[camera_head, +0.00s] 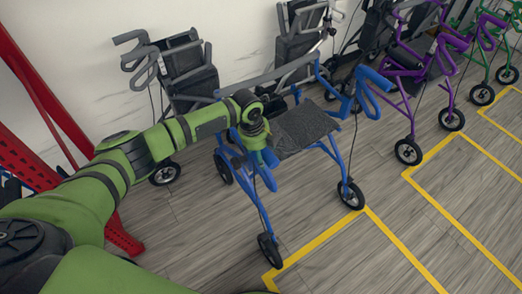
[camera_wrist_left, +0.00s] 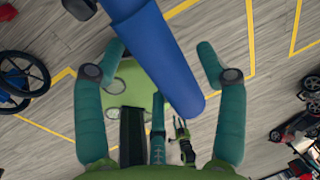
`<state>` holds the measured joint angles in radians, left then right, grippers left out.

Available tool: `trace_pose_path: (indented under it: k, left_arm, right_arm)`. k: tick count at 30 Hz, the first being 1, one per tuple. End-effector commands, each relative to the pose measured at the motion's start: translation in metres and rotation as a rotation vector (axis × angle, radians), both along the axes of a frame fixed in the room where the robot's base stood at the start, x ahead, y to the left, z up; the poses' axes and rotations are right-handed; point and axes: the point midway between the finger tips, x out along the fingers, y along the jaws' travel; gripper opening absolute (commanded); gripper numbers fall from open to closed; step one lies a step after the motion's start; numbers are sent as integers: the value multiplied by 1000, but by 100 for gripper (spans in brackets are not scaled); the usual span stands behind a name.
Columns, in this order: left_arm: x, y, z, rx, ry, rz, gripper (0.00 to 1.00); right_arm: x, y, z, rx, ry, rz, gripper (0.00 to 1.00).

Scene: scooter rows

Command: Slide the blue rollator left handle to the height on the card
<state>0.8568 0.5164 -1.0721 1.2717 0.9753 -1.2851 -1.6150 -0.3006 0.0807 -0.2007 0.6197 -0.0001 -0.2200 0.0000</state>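The blue rollator (camera_head: 335,152) stands upright in the middle of the head view, with a dark seat (camera_head: 305,128). One blue handle (camera_head: 372,92) shows at its right; its other handle is hidden behind my left arm. My left gripper (camera_head: 268,155) is over the near left side of the frame. In the left wrist view its two teal fingers (camera_wrist_left: 160,65) are spread wide, with a thick blue tube (camera_wrist_left: 165,62) running between them; contact is not visible. A small green-and-dark shape below the tube may be my right gripper (camera_wrist_left: 182,126), too small to read. No card is distinguishable.
A grey rollator (camera_head: 185,68) stands behind at the left by the white wall, and another dark one behind the blue one. A purple rollator (camera_head: 410,85) and a green one (camera_head: 503,60) stand right. Red rack posts (camera_head: 45,100) are left. Yellow-lined floor (camera_head: 340,250) is clear in front.

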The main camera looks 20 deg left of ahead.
Motion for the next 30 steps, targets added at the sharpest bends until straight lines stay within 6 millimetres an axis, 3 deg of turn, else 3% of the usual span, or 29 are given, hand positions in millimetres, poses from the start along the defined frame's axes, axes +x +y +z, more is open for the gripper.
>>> trace_pose_path:
  k: [8, 21, 30]
  left_arm:
    - [0, 2, 14, -2, -5, 0, 72]
    - [-13, 12, 98, 0, -2, -1, 72]
    - [-17, 14, 118, -1, 1, 0, 72]
  right_arm:
    - [1, 1, 0, 1, -2, 0, 40]
    - [1, 1, 0, 0, -1, -1, 40]
    - [1, 1, 0, 0, -1, -1, 40]
